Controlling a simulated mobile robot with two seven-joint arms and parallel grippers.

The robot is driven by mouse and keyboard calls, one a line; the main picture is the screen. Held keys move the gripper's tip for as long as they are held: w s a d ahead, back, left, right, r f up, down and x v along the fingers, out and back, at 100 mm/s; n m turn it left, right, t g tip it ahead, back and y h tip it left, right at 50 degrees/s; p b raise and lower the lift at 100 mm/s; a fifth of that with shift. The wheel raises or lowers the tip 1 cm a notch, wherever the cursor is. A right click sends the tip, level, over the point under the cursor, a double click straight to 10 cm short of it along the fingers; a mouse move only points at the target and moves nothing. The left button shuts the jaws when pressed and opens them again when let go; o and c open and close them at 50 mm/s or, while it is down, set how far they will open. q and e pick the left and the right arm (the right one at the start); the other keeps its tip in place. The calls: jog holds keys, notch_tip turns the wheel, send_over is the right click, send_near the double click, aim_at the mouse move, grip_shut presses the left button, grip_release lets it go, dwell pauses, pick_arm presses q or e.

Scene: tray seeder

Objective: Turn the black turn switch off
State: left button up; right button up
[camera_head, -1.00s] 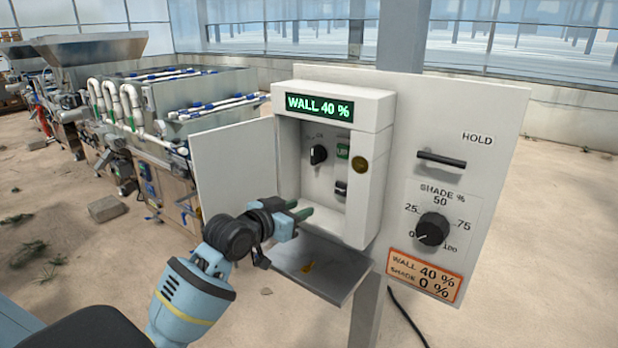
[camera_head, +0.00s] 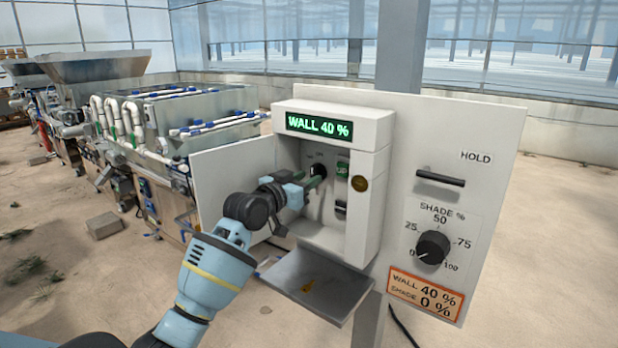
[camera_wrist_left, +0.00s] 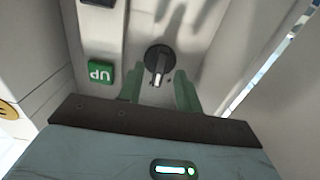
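The black turn switch (camera_head: 320,171) is a round knob on the back panel inside the open white control box (camera_head: 377,150). In the left wrist view the black turn switch (camera_wrist_left: 160,60) shows a pale pointer bar toward the gripper. My left gripper (camera_head: 316,184) reaches into the box from the left, close in front of the switch. In the left wrist view its two green fingers (camera_wrist_left: 160,92) stand apart with a gap between them, below the switch in the picture, and do not appear to touch it. My right gripper is not in view.
A green UP button (camera_head: 342,171) and a black rocker (camera_head: 341,208) sit beside the switch. The box door (camera_head: 225,165) stands open at left, and a grey shelf (camera_head: 315,285) hangs below. A black handle (camera_head: 440,179) and SHADE dial (camera_head: 432,247) are at right.

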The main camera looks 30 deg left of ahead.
pick_arm(q)
jog(key=shift+w+d+r, duration=0.1)
jog(key=shift+w, duration=0.75)
jog(key=shift+c, duration=0.4)
grip_shut()
jog(key=shift+n, duration=0.3)
jog(key=n, duration=1.1)
jog(key=shift+n, duration=0.3)
